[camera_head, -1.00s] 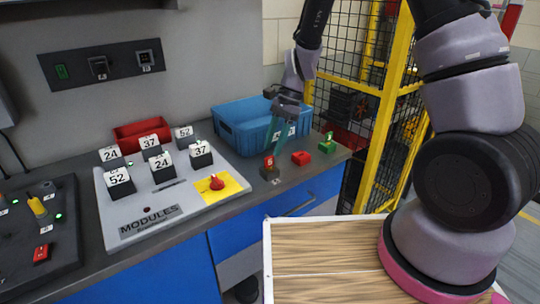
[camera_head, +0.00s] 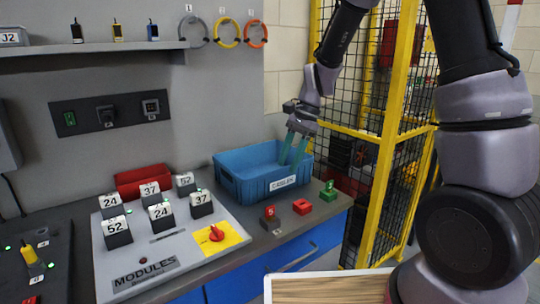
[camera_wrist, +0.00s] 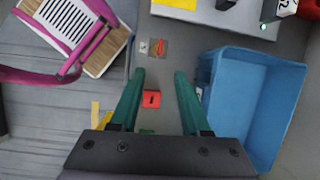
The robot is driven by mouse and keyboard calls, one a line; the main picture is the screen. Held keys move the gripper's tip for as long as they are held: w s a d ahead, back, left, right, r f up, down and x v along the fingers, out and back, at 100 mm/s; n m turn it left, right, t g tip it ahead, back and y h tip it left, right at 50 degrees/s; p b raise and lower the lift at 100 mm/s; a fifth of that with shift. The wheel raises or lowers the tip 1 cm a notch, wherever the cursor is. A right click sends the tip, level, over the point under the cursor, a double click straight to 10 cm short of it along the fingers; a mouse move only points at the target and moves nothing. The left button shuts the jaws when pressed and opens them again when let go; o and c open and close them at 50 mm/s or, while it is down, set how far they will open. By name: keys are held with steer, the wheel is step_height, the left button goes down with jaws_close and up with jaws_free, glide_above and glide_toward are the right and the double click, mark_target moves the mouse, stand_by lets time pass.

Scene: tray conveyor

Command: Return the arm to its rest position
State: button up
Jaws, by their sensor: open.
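My gripper (camera_head: 290,163) hangs over the right end of the counter, with its two teal fingers pointing down. In the head view the fingers overlap the blue bin. In the wrist view my gripper (camera_wrist: 160,75) is open, its fingers apart with nothing held between them. A red block (camera_wrist: 151,99) shows on the counter below, in the gap between the fingers. The blue bin (camera_wrist: 230,110) lies to the right of the fingers there. My arm reaches up and over from the right side of the head view.
The blue bin (camera_head: 236,188) labelled CABLES stands on the counter. Before it sit a red block marked 5 (camera_head: 269,219), a red block (camera_head: 302,207) and a green block (camera_head: 328,191). The modules board (camera_head: 190,250) is left; a yellow-framed mesh fence (camera_head: 392,130) stands right.

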steer(key=s+d+r+n+t, duration=0.25)
steer(key=d+r, duration=0.25)
steer(key=r, duration=0.3)
steer(key=s+d+r+n+t, duration=0.1)
steer(key=s+d+r+t, duration=0.15)
steer(key=d+r, duration=0.35)
steer(key=s+d+r+n+t+h, duration=0.1)
steer(key=s+d+r+n+t, duration=0.2)
steer(key=s+d+r, duration=0.3)
steer(key=s+r, duration=0.2)
steer(key=s, duration=0.1)
steer(key=shift+s+d+t+h, duration=0.2)
steer(key=shift+s+t+h, duration=0.05)
steer(key=shift+t+h, duration=0.15)
